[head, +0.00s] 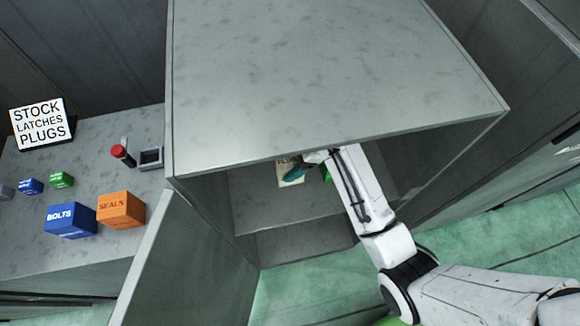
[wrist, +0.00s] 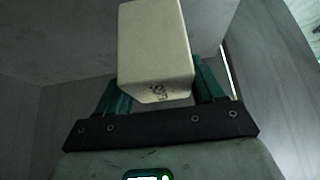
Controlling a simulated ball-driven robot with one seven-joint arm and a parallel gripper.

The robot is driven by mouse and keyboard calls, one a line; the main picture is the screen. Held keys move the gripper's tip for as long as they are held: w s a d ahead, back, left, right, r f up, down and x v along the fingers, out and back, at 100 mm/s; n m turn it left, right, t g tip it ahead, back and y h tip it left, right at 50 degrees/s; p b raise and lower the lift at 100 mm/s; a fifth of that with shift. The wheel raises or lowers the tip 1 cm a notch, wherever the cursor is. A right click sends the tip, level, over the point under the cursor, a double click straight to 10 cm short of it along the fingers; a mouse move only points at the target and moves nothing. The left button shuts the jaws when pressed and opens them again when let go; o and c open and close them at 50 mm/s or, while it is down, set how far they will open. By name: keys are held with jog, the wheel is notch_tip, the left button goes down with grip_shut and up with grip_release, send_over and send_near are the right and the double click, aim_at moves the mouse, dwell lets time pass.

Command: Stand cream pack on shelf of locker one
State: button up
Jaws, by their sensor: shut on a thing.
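The cream pack (head: 290,182) is inside the open locker, partly hidden by my gripper and the locker's top edge. Dark lettering shows on it. In the wrist view the cream pack (wrist: 155,45) stands out between the two teal fingers. My gripper (head: 297,174) is shut on it, with my arm reaching in through the locker's open front. The locker (head: 330,75) is a grey cabinet. Its shelf (head: 275,213) lies below the pack. I cannot tell whether the pack touches the shelf. No locker number is readable.
The open locker door (head: 190,265) stands to the left. A left-hand counter (head: 95,140) holds a sign (head: 41,124), a blue BOLTS box (head: 70,220), an orange SEALS box (head: 121,210), smaller blocks and a red-topped item (head: 122,155). Green floor (head: 320,290) lies in front.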

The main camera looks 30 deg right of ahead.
notch_tip(320, 180, down, 2)
jog(key=shift+f, duration=0.25)
jog(key=shift+s+f+p, duration=0.2)
jog(key=shift+f+p, duration=0.1)
jog(key=shift+f, duration=0.15)
jog(key=o, duration=1.2)
jog(key=shift+o, duration=0.2)
jog(key=v, duration=0.7)
jog(key=shift+r, duration=0.25)
